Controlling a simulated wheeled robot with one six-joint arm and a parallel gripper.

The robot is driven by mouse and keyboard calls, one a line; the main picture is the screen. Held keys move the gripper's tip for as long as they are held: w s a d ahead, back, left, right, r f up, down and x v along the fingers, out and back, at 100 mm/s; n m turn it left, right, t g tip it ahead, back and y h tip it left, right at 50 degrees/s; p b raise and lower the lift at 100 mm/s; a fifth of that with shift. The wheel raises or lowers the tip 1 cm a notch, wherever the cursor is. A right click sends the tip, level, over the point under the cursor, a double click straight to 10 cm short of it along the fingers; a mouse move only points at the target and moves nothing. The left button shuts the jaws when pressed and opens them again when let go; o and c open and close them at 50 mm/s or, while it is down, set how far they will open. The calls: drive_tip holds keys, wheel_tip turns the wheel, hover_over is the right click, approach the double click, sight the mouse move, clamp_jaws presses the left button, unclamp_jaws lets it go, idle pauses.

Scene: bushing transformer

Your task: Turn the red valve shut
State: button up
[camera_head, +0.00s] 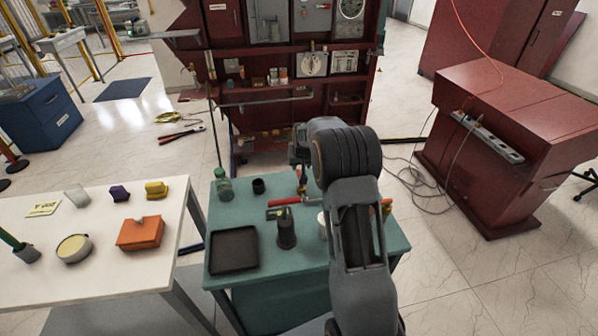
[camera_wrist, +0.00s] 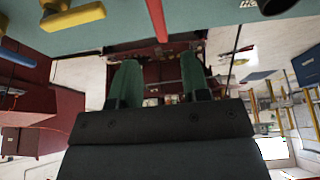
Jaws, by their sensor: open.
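A red lever-like handle (camera_head: 284,201) lies roughly level above the teal table, beside a dark grey upright fitting (camera_head: 286,232). It looks like the valve's handle. In the wrist view, which appears upside down, a red bar (camera_wrist: 157,20) at the top edge may be this handle. My gripper (camera_wrist: 160,62) shows there with two green fingers spread apart, nothing between them, and apart from the red bar. In the head view my arm covers the right part of the teal table, and the gripper (camera_head: 302,172) is partly hidden behind it, near the table's back edge.
The teal table (camera_head: 282,264) also bears a black tray (camera_head: 234,249), a green bottle (camera_head: 223,184) and a small black cup (camera_head: 258,186). A white table (camera_head: 108,282) with several small objects stands left. A red cabinet (camera_head: 290,120) rises behind; a red console (camera_head: 510,140) stands right, cables nearby.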

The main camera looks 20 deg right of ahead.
sight(299, 174)
drive_tip(key=p+x, duration=0.1)
drive_tip(key=x, duration=0.6)
drive_tip(key=shift+f, duration=0.15)
clamp_jaws()
drive_tip(key=shift+a, duration=0.15)
